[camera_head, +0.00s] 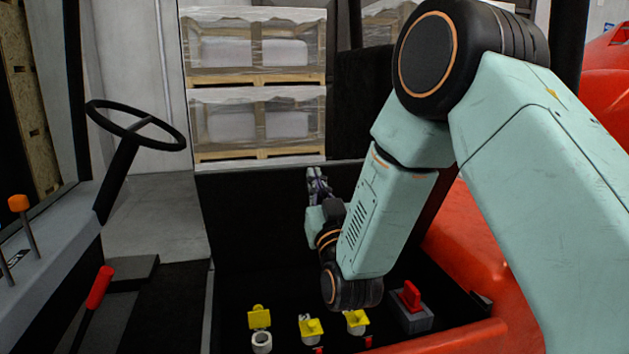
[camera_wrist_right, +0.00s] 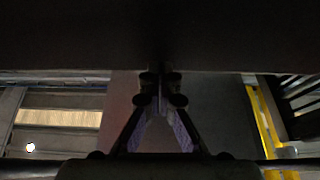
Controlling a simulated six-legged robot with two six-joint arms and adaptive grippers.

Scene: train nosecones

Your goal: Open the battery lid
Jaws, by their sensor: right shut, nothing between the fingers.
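A wide dark panel (camera_head: 255,225), which looks like the battery lid, stands upright behind an open compartment (camera_head: 235,325). My right gripper (camera_head: 316,174) is in front of the panel's upper right part, with its fingers pointing up and away. In the right wrist view its fingers (camera_wrist_right: 160,78) are shut and empty, with the tips against or very near a dark surface (camera_wrist_right: 80,35). I cannot tell whether they touch it. My right arm hides part of the panel's right side. My left gripper is not in view.
In the compartment are white fillers with yellow caps (camera_head: 260,317) and a red connector (camera_head: 411,295) on a grey block. A steering wheel (camera_head: 137,123) and a red-handled lever (camera_head: 99,287) are at left. Wrapped pallets (camera_head: 255,80) stand behind. Red bodywork (camera_head: 465,235) lies at right.

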